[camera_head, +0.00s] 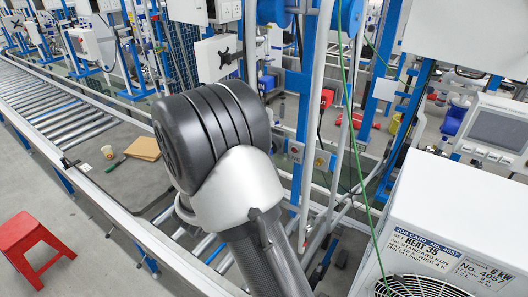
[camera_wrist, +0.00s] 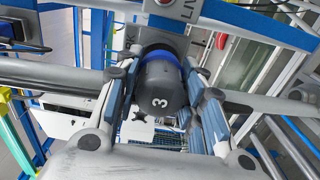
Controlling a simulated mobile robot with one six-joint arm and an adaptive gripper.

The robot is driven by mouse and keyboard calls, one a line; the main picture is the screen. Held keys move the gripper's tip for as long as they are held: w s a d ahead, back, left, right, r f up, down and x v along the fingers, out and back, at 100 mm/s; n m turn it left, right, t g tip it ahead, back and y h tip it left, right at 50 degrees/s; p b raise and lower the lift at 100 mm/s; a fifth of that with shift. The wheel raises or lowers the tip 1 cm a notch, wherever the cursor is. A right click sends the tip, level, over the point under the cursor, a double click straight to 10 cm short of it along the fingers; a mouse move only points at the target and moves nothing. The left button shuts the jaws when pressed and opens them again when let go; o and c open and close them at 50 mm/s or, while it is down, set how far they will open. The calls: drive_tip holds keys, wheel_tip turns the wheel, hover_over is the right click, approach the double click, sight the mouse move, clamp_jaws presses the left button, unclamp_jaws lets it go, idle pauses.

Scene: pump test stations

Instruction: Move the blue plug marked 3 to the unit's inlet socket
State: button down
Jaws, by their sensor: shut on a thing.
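The plug marked 3 (camera_wrist: 160,88) shows in the wrist view, with a dark body, a white number 3 and a blue ring at its far end. My gripper (camera_wrist: 160,72) is shut around it, one finger on each side. The plug's far end points at a grey fitting with partly hidden lettering; I cannot tell whether it is seated there. In the head view my arm hides the gripper and plug. The white unit (camera_head: 408,214) with a job card and a fan grille stands at the lower right. I cannot make out its inlet socket.
A roller conveyor (camera_head: 62,108) runs along the left. A red stool (camera_head: 28,240) stands on the floor at lower left. Blue posts and grey pipes stand close behind my arm. A green cable (camera_head: 349,110) hangs down towards the unit. A panel with a screen (camera_head: 494,130) is at the right.

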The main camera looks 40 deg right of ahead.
drive_tip(key=shift+b+v, duration=0.55)
drive_tip(key=shift+v, duration=1.4)
drive_tip(key=a+f+n+t+y+b, duration=0.1)
drive_tip(key=a+f+b, duration=0.5)
drive_tip(key=f, duration=0.5)
drive_tip(key=a+f+n+t+y+b, duration=0.1)
drive_tip(key=a+f+t+b, duration=0.1)
drive_tip(key=a+f+b, duration=0.5)
drive_tip(key=a+f+n+t+b, duration=0.1)
drive_tip(key=a+f+b, duration=0.6)
drive_tip(key=f, duration=0.9)
drive_tip(key=shift+s+f+n+t+y, duration=0.25)
drive_tip(key=shift+n+t+y, duration=0.15)
drive_tip(key=shift+t, duration=0.2)
drive_tip(key=shift+s, duration=0.1)
